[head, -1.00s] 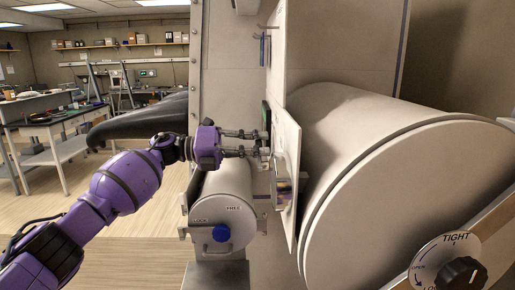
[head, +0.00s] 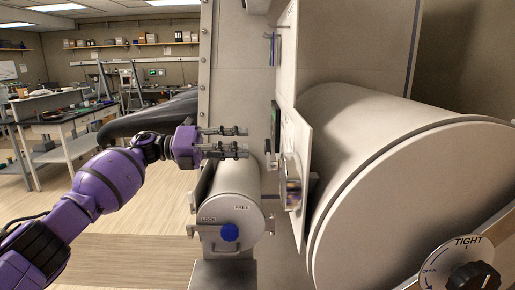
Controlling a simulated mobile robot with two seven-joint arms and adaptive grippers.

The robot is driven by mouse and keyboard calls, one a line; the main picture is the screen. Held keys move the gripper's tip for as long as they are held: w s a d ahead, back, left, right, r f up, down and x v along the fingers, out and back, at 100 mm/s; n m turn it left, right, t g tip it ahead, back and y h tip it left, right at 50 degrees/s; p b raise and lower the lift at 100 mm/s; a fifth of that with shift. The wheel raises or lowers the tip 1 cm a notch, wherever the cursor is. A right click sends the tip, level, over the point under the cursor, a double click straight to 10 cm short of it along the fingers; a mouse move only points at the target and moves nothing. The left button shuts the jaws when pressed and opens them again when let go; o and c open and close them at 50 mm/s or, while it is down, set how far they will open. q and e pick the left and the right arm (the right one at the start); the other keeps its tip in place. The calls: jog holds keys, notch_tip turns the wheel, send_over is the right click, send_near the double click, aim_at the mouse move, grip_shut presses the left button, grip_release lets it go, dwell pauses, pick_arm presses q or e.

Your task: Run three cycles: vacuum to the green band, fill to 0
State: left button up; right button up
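A control panel (head: 304,150) stands edge-on to me in the middle of the head view. A round gauge (head: 291,181) sticks out from it, its face too oblique to read. A dark unit with a green face (head: 275,118) sits above the gauge, and a small fitting (head: 272,163) shows to the gauge's left. My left gripper (head: 246,141) is left of the panel, its two fingers apart and pointing right. Nothing shows between them, and a gap separates the tips from the panel. My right gripper is not in view.
A small cylindrical chamber (head: 235,191) with a blue knob (head: 229,232) and LOCK and FREE labels lies below my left gripper. A large chamber (head: 400,200) with a black TIGHT/OPEN knob (head: 472,278) fills the right. A dark glove (head: 150,118) extends behind my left arm.

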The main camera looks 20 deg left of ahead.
pick_arm(q)
jog(key=shift+v, duration=2.3)
dwell(5.7)
